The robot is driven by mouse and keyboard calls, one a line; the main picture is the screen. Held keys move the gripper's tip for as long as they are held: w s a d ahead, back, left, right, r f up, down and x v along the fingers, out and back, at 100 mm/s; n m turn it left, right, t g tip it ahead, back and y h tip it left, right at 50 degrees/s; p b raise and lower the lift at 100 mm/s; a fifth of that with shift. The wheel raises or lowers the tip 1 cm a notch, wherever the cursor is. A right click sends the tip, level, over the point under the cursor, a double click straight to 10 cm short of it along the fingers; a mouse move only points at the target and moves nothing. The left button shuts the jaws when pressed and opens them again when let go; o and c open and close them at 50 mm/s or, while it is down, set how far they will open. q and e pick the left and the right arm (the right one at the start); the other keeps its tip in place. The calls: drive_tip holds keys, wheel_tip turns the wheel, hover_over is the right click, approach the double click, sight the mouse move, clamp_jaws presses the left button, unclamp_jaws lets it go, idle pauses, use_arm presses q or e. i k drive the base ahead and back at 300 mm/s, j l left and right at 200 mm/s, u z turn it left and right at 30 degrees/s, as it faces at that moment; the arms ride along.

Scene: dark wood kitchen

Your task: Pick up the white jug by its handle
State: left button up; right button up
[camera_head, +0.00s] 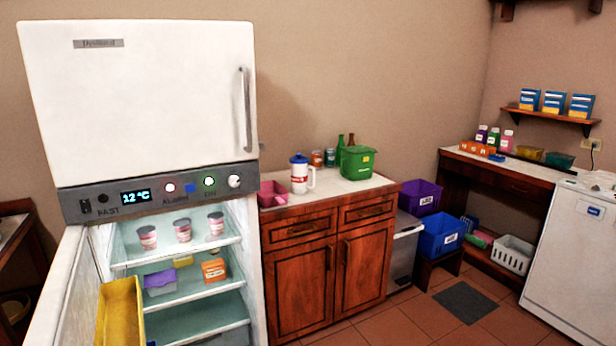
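The white jug (299,178) stands upright on the counter right of the fridge. It has a blue lid and a red mark on its front, and its handle (311,177) is on its right side. Neither of my grippers shows in the head view, and nothing is touching the jug from my side.
The open fridge (150,120) stands at the left. On the counter (345,187), a pink container (270,194) sits left of the jug; cans (316,158), bottles and a green bin (357,163) stand behind and right. Tiled floor (420,322) is open in front.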

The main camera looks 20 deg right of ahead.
sight(299, 172)
drive_tip(key=i+l, duration=0.15)
drive_tip(key=l, duration=0.15)
drive_tip(key=i+l, duration=0.1)
drive_tip(key=l, duration=0.2)
drive_tip(key=i+l, duration=0.15)
drive_tip(key=l, duration=0.15)
drive_tip(key=i+l+u, duration=0.15)
drive_tip(key=i+l, duration=0.55)
drive_tip(key=i, duration=0.15)
